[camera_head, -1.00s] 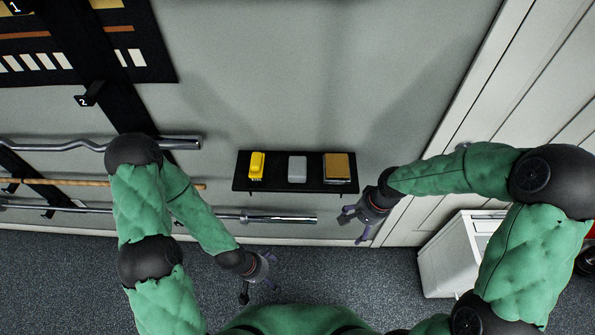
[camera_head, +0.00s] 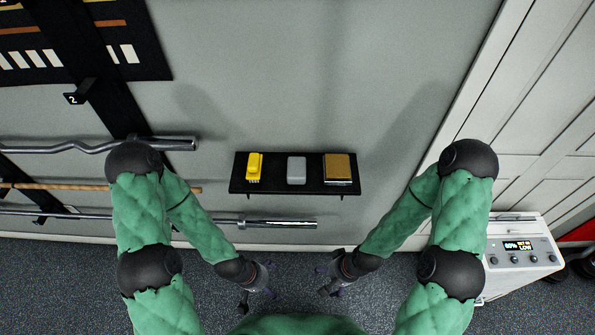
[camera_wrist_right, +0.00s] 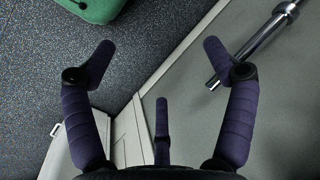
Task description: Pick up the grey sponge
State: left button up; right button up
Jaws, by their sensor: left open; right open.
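The grey sponge (camera_head: 296,170) lies on a small black wall shelf (camera_head: 313,187), between a yellow object and a brown-topped block. My left gripper (camera_head: 252,302) is open and empty, low in front of the wall, below and left of the shelf. My right gripper (camera_head: 327,283) is open, below the shelf and apart from the sponge. In the right wrist view the fingers of my right gripper (camera_wrist_right: 158,62) are spread with nothing between them. The sponge does not show in that view.
A yellow brush-like object (camera_head: 254,167) and a brown-topped block (camera_head: 338,167) flank the sponge. Metal bars (camera_head: 280,224) run along the wall at left, one ending below the shelf. A white unit with a display (camera_head: 522,257) stands at right. The wall above the shelf is clear.

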aim_at(296, 165)
jog(key=j+z, duration=0.4)
jog(key=i+j+z, duration=0.1)
jog(key=j+z, duration=0.65)
